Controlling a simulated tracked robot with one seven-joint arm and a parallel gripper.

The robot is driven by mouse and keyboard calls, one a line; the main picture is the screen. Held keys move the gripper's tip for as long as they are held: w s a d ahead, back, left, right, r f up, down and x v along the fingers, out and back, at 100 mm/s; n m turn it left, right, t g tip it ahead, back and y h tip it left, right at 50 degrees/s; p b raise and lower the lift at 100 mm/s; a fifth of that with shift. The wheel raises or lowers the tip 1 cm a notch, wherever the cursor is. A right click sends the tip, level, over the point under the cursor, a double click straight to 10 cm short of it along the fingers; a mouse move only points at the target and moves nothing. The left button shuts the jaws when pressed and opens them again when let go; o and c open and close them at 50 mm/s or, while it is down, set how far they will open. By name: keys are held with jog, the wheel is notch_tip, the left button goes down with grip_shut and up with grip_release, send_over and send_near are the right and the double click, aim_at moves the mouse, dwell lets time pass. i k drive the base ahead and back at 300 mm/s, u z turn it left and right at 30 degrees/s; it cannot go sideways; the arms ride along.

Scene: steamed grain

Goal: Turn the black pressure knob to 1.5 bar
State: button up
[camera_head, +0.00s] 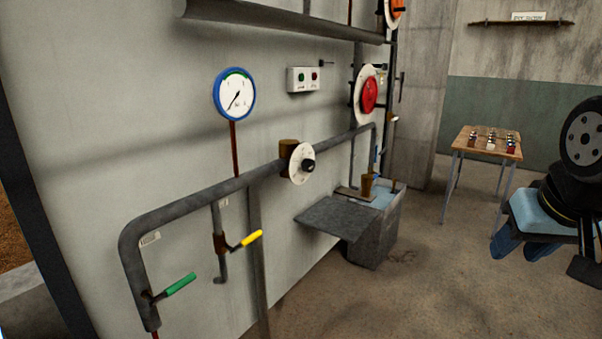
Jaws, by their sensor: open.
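The dial's marks are too small to read. A round pressure gauge (235,95) with a blue rim hangs on the wall to the upper left of the knob. Its dark needle points down and left, and its numbers cannot be read. My gripper (518,248) shows at the right edge, with blue fingers apart and nothing seen between them. It is well away from the knob, which nothing touches.
A green lever (181,284) and a yellow lever (246,241) stick out from the lower pipes. A red handwheel (369,95) is on the wall. A grey trough (381,239) stands below the pipe. A wooden table (468,144) with small objects stands behind. The front floor is clear.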

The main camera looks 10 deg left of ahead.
aim_at(307, 164)
jog(key=z, duration=0.15)
jog(key=i, duration=0.85)
jog(key=u, duration=0.05)
